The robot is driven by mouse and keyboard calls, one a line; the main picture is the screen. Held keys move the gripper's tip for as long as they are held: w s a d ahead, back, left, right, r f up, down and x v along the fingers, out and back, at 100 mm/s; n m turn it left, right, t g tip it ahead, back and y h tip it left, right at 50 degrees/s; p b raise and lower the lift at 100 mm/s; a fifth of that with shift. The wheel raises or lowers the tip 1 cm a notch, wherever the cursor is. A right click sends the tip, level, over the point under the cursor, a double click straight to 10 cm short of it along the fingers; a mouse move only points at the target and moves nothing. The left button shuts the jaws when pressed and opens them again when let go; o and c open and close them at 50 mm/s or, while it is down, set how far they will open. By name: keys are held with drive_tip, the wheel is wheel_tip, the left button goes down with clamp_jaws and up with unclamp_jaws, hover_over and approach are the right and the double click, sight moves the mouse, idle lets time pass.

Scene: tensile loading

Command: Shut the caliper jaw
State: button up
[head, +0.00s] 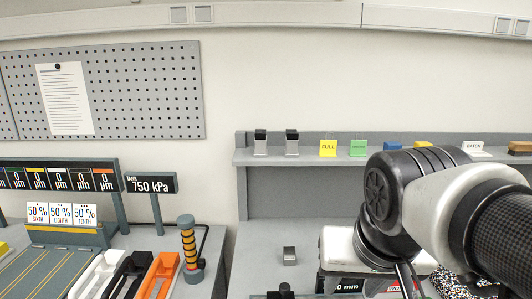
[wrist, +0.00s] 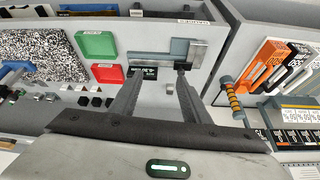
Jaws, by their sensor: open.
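The caliper (wrist: 150,58) shows in the wrist view as a long grey bar with a broader upright jaw (wrist: 180,48) at its right part. A dark display (wrist: 144,73) with white digits sits below the bar; the digits are too small to read surely. My gripper (wrist: 160,73) is open, with nothing seen between its fingers. Its left fingertip is near the display and its right fingertip is just below the upright jaw. I cannot tell whether either finger touches the caliper. In the head view my arm covers the gripper and much of the caliper area.
In the wrist view a green tray (wrist: 97,44), a red tray (wrist: 107,74) and a speckled panel (wrist: 40,58) lie left of the caliper. A yellow-banded post (wrist: 232,97) stands right. In the head view a grey shelf (head: 310,156) with small cards runs behind.

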drive_tip(key=shift+s+d+f+n+t, duration=0.1)
drive_tip(key=shift+s+d+n+t, duration=0.15)
drive_tip(key=shift+s, duration=0.35)
drive_tip(key=shift+s+d+n+t, duration=0.1)
drive_tip(key=shift+s+n, duration=0.25)
drive_tip(key=shift+s, duration=0.2)
drive_tip(key=shift+d, duration=0.1)
idle(0.8)
